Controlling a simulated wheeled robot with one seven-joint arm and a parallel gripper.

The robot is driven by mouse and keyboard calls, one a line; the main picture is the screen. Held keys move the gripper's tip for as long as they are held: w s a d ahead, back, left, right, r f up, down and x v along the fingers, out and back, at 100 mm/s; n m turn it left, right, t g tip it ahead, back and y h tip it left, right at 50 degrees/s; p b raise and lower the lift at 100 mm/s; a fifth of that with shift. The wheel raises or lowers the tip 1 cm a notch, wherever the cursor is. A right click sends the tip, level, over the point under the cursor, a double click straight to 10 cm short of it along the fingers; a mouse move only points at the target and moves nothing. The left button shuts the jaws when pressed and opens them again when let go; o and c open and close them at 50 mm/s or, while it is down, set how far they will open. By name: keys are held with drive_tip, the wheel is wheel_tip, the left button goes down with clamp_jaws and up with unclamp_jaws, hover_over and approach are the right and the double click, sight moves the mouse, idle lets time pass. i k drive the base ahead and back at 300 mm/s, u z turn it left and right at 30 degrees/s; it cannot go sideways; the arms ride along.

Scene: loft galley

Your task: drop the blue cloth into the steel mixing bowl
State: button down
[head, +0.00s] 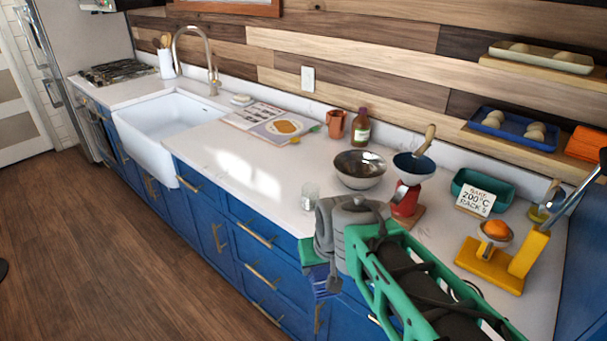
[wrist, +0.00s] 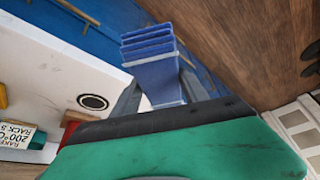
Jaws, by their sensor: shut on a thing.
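The blue cloth (head: 318,281) hangs below my gripper (head: 322,258) in the head view, in front of the counter's front edge. The steel mixing bowl (head: 360,169) stands upright on the counter, behind my gripper and a little to the right in the head view. Its visible inside looks empty. I cannot tell whether the dark round shape in the wrist view is the bowl.
A bottle (head: 361,127) and copper mug (head: 336,123) stand behind. A card (head: 476,198) and yellow stand (head: 492,262) are further right.

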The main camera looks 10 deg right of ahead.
sight(362, 173)
drive_tip(key=u, duration=1.55)
drive_tip(key=i, duration=1.2)
drive_tip(key=z, duration=2.85)
drive_tip(key=i, duration=0.5)
drive_tip(key=z, duration=0.1)
